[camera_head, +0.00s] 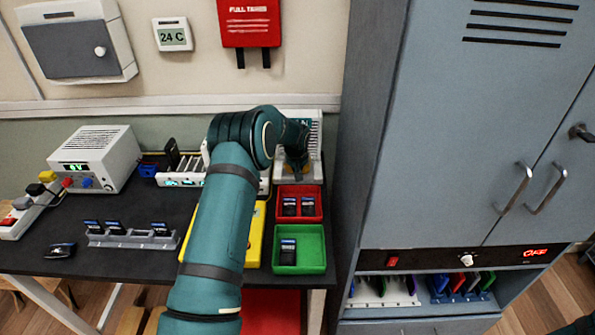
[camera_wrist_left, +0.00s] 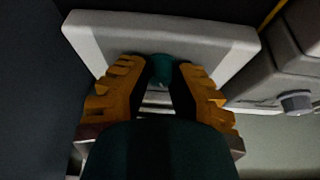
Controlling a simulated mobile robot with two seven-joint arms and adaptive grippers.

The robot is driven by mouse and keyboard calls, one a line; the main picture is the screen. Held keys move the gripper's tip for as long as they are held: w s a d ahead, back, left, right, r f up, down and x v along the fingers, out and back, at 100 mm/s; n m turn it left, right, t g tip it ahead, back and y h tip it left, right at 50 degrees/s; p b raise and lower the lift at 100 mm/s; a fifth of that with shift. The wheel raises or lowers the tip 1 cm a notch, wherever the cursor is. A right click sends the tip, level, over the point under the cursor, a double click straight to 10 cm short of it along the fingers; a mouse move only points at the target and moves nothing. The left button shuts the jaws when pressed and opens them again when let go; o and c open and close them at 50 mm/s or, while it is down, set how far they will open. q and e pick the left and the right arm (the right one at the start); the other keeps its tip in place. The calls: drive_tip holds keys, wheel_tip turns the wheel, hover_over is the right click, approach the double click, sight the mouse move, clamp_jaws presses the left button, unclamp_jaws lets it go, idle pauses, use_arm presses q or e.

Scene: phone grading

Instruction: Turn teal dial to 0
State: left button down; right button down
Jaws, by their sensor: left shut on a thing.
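The teal dial (camera_wrist_left: 161,66) sits between the fingertips of my left gripper (camera_wrist_left: 158,78) in the left wrist view. The orange ribbed fingers are shut on it. The dial is on a pale grey unit (camera_wrist_left: 225,40). In the head view my left arm reaches over the table to a white unit (camera_head: 317,130) at the back right, and the arm hides the dial there. The dial's pointer and marks cannot be read. My right gripper is not in view.
A red bin (camera_head: 319,207) and a green bin (camera_head: 320,256) hold dark phone-like items in front of the unit. A grey cabinet (camera_head: 372,130) stands close on the right. A white power box (camera_head: 112,160) and a slotted rack (camera_head: 130,241) are on the left.

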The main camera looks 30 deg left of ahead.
use_arm(q)
drive_tip(key=n+y+b, duration=0.1)
drive_tip(key=n, duration=0.2)
drive_tip(key=shift+w+d+f+g, duration=0.1)
drive_tip(key=shift+g, duration=0.2)
drive_tip(key=shift+n+g+y+b, duration=0.3)
drive_tip(key=shift+n+y+b, duration=0.1)
drive_tip(key=shift+n, duration=0.8)
drive_tip(key=c, duration=0.7)
unclamp_jaws()
drive_tip(key=shift+c, duration=0.2)
drive_tip(key=v, duration=1.2)
